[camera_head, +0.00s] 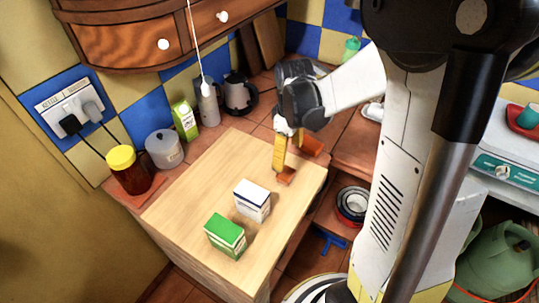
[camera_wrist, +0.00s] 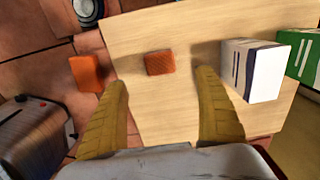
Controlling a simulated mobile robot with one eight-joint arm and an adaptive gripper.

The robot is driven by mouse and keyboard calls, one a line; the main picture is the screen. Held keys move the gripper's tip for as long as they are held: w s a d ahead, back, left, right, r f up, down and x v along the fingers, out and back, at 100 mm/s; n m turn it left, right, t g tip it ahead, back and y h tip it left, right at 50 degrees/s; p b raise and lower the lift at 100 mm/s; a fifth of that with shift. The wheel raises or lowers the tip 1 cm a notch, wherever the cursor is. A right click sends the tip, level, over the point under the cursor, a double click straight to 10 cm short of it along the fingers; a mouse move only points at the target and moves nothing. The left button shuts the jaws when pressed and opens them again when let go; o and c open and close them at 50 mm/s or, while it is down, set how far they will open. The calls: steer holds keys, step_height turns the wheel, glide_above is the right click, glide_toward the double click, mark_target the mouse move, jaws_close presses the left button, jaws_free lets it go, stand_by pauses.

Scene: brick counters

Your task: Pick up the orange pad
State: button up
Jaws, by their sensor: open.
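The orange pad (camera_wrist: 160,62) is a small textured block lying on the pale wooden top (camera_wrist: 150,25). In the head view the orange pad (camera_head: 286,176) is near the wooden top's right edge, just below my gripper's fingers. My gripper (camera_wrist: 163,80) is open and empty, its two yellow fingers apart. In the wrist view the pad appears between and slightly beyond the fingertips, apart from both. In the head view my gripper (camera_head: 289,155) points down over that edge; its far finger is partly hidden.
A second orange block (camera_wrist: 87,74) is left of the left finger, off the wooden top. A white carton (camera_wrist: 258,70) stands right of the right finger, with a green carton (camera_wrist: 304,58) beyond. A jar (camera_head: 128,170), canister (camera_head: 164,149) and kettle (camera_head: 239,94) line the back.

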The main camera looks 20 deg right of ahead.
steer(key=b, duration=0.1)
glide_above(287, 173)
step_height(287, 173, down, 4)
steer(key=shift+s+f, duration=0.1)
steer(key=shift+s, duration=0.05)
steer(key=f+b, duration=0.3)
steer(key=f, duration=0.2)
steer(key=shift+w+f, duration=0.2)
steer(key=c, duration=1.1)
